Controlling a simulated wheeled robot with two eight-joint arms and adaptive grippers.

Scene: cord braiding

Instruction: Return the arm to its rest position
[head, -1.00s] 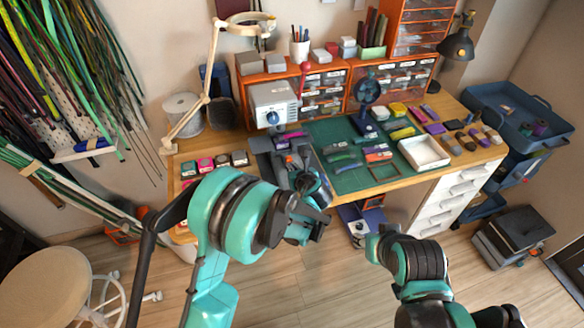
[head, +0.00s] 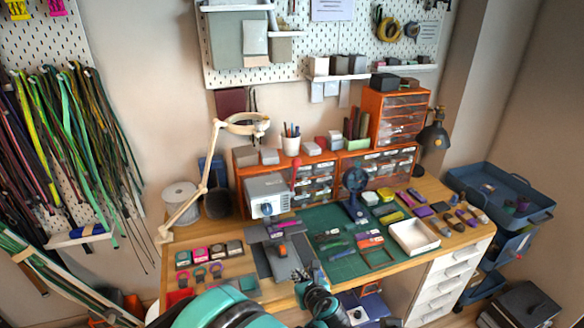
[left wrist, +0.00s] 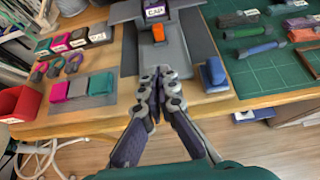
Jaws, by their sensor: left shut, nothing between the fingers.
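My left arm shows at the bottom of the head view, with its teal and black links cut off by the lower edge. My left gripper (head: 318,300) is at the desk's front edge in the head view. In the left wrist view the left gripper (left wrist: 162,88) has its fingertips together with nothing between them. It is in front of a grey stand (left wrist: 180,62) that has an orange piece (left wrist: 158,33) and a "CAP" label. The gripper appears apart from the stand, though the exact gap is unclear. My right gripper is not in view.
The wooden desk (head: 215,258) carries a green cutting mat (head: 310,217), a white tray (head: 414,237) and a white box device (head: 267,195). A lamp arm (head: 204,180) stands at the left. Orange drawers (head: 398,120) stand behind. A blue cart (head: 500,195) is at the right. Cords hang at the left.

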